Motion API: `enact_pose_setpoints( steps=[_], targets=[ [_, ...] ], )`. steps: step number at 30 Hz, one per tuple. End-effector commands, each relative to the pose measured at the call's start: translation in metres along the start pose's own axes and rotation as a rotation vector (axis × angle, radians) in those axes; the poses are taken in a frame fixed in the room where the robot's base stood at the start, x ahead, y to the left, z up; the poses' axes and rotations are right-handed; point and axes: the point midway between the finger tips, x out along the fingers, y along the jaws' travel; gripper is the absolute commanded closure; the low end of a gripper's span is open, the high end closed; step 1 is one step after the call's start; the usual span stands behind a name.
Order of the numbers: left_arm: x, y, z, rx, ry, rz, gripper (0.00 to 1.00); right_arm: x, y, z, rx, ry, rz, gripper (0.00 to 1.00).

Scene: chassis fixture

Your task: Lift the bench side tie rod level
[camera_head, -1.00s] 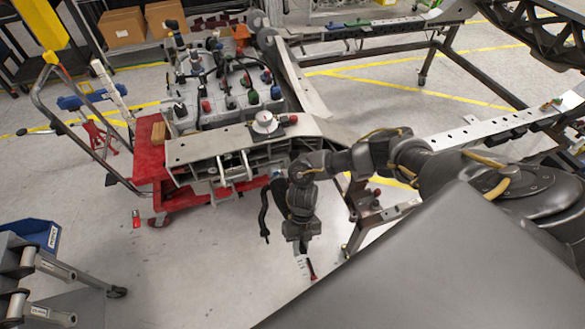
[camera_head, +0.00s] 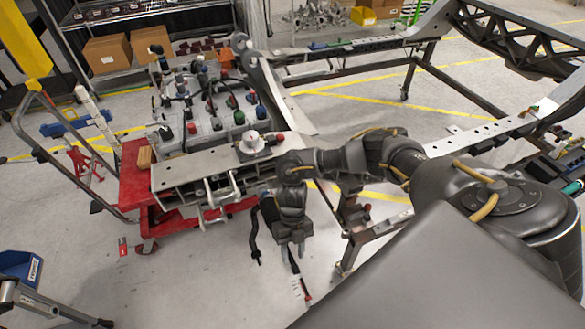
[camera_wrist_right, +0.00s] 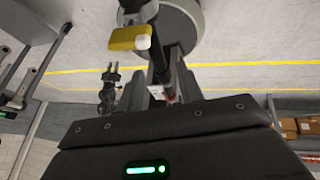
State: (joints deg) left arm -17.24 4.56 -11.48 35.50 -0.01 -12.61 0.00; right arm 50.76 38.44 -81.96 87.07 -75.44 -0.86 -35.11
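My right gripper (camera_head: 291,242) reaches down in the head view, in front of the fixture's front edge. In the right wrist view its two fingers (camera_wrist_right: 162,88) stand apart, one on each side of a dark rod (camera_wrist_right: 158,62), likely the tie rod. I see no finger clearly touching it. A yellow block (camera_wrist_right: 130,38) sits beside the rod's far part. In the head view a thin rod with a white label and red end (camera_head: 302,288) extends below the gripper; its upper end is hidden. My left gripper is not in view.
A red-based chassis fixture (camera_head: 134,172) carrying a battery-like block (camera_head: 205,140) stands left of the gripper. A black curved part (camera_head: 253,238) hangs close to the gripper's left. A grey frame (camera_head: 500,130) stands at the right. Open floor (camera_head: 200,285) lies at the front left.

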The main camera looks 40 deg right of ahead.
Motion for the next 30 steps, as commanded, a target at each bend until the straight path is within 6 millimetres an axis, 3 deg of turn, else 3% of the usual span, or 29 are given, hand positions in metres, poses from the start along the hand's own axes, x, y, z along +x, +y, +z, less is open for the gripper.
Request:
enact_pose_setpoints(
  steps=[6, 10, 30],
  targets=[
    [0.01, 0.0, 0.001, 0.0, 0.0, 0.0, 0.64, -0.036, 0.0, 0.002, -0.002, -0.003, 0.001, 0.63],
    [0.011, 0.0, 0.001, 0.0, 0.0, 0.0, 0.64, -0.047, 0.0, 0.001, 0.0, 0.0, 0.001, 0.63],
    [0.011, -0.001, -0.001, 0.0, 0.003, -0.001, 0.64, -0.051, 0.0, 0.0, 0.0, 0.001, 0.0, 0.63]
  ],
)
